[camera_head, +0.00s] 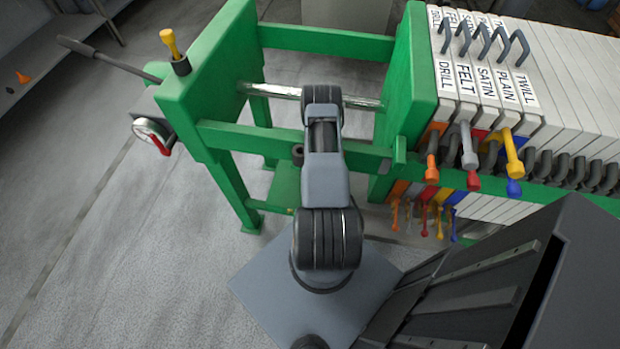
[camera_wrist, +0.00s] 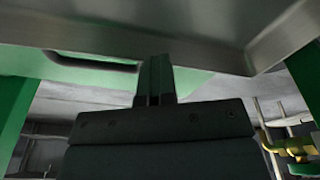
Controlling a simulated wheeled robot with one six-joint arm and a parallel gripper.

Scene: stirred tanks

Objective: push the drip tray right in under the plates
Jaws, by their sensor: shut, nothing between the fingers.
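In the wrist view my gripper (camera_wrist: 154,75) is shut, with its two fingers side by side and nothing between them. Its fingertips are just below or against a broad grey metal sheet (camera_wrist: 150,25), which looks like the drip tray; I cannot tell whether they touch it. In the head view the plates (camera_head: 590,75) stand in a row in the green frame at the right. My arm hides the gripper there, and I cannot make out the tray under the plates.
Coloured taps (camera_head: 431,200) hang below the plates; a yellow tap (camera_wrist: 298,147) also shows at the right of the wrist view. A green frame leg (camera_wrist: 14,105) stands at the left. Open floor (camera_head: 120,250) lies left of the press.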

